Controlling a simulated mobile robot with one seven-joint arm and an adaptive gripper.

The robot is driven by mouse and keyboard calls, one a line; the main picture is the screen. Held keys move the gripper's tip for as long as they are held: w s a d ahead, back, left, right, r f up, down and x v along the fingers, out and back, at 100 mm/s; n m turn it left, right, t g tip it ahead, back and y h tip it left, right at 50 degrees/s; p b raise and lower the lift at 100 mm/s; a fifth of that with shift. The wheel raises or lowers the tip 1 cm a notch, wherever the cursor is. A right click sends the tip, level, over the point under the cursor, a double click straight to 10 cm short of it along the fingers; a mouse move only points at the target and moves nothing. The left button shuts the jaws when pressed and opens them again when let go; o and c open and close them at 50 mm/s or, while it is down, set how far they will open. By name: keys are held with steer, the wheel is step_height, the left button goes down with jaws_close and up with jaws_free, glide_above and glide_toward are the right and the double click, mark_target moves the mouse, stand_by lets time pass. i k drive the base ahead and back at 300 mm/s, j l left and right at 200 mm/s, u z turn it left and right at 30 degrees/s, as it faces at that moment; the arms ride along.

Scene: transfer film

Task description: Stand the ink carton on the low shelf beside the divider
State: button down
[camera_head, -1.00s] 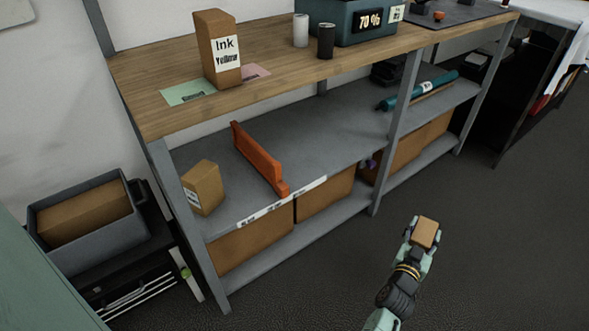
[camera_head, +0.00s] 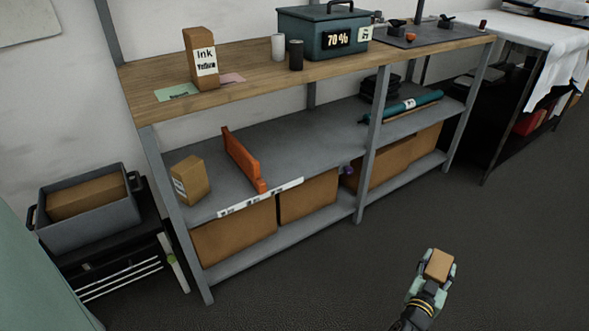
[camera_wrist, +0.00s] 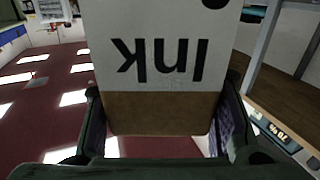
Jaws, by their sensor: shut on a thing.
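My gripper (camera_head: 434,283) is shut on a brown ink carton (camera_head: 439,263) at the lower right of the head view, out over the floor and apart from the shelving. In the wrist view the carton (camera_wrist: 155,112) sits between both fingers, its white "Ink" label upside down. The low shelf (camera_head: 300,141) is grey and lies under the wooden top. An orange divider (camera_head: 243,160) stands on its left part. Another brown carton (camera_head: 190,180) stands left of the divider. The shelf right of the divider is bare up to the middle post.
An "Ink Yellow" carton (camera_head: 200,60), two small cylinders and a teal box (camera_head: 325,36) stand on the wooden top (camera_head: 160,99). A teal roll (camera_head: 405,107) lies on the right shelf. Grey posts (camera_head: 368,150) frame the shelves. Dark floor lies open in front.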

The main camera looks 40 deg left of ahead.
mark_target(230, 183)
steer(key=l+u, duration=0.2)
steer(key=u, duration=0.2)
steer(key=k+l+u, duration=0.1)
steer(key=u, duration=0.3)
